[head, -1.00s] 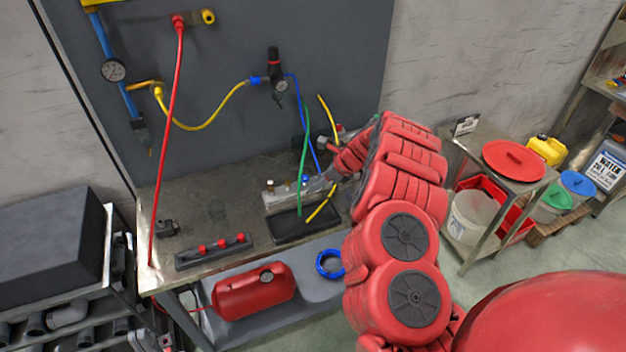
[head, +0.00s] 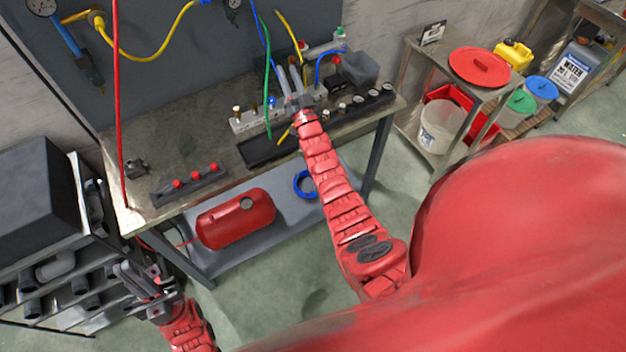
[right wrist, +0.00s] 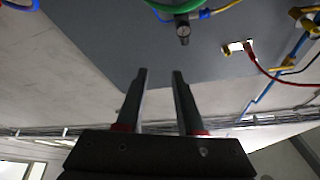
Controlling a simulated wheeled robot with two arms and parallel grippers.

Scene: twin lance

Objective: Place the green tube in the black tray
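The green tube (head: 267,85) hangs down left of my right gripper in the head view. Its lower end shows at the back edge of the black tray (head: 257,155), but I cannot tell if it touches. It also shows as a curve at the top of the right wrist view (right wrist: 175,7). The tray lies at the bench's front edge, partly behind a yellow tube end and my right arm. My right gripper (head: 288,72) is open, with nothing between its fingers (right wrist: 158,75). My left gripper (head: 133,268) is low at the left, off the bench, with its fingers apart.
A manifold block (head: 250,120) stands behind the tray. A yellow tube (head: 288,35) and blue tubes hang close by. A rail with red knobs (head: 190,185) lies left on the bench. Several dark fittings (head: 358,103) line the right front. A red tank (head: 236,218) sits below.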

